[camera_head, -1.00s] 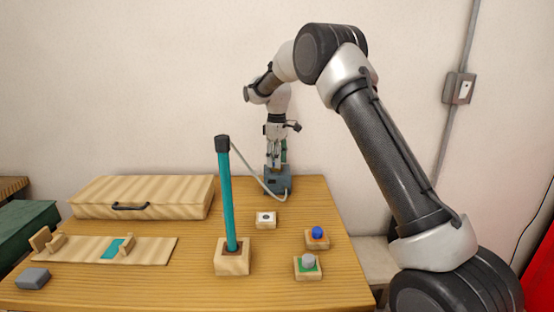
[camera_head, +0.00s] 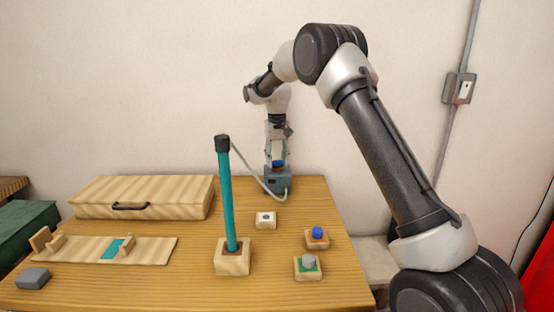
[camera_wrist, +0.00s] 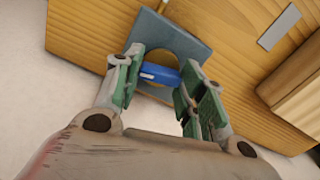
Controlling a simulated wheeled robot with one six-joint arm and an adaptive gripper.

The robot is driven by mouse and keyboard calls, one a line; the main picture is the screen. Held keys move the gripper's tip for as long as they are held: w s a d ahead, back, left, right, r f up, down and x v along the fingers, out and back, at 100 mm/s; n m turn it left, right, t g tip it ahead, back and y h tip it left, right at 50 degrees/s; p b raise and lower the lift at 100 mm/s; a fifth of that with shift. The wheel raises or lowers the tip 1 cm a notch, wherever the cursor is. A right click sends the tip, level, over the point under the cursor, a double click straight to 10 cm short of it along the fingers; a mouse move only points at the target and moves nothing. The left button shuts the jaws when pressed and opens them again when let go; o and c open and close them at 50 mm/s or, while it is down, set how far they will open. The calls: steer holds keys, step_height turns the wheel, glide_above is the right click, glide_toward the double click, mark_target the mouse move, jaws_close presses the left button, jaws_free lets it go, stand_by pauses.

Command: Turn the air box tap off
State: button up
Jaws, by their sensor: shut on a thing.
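The air box (camera_head: 284,184) is a grey-blue block at the back of the table; its top plate (camera_wrist: 191,42) shows in the wrist view. Its tap (camera_head: 278,164) is a blue lever on top; in the wrist view the blue lever (camera_wrist: 160,74) lies across between the two green-padded fingers. My gripper (camera_head: 277,158) points down over the box, and in the wrist view my gripper (camera_wrist: 157,80) is shut on the tap lever. The base of the tap is hidden from me.
A pale hose (camera_head: 249,176) curves from the box toward the teal rod (camera_head: 228,200), upright in a wooden block (camera_head: 233,264). A wooden case (camera_head: 150,192) stands at the left. Small blocks with a blue knob (camera_head: 317,232) and grey knob (camera_head: 308,261) sit front right.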

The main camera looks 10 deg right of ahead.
steer(key=shift+m, duration=1.1)
steer(key=o, duration=1)
step_height(320, 180, up, 12)
steer(key=shift+r, duration=0.1)
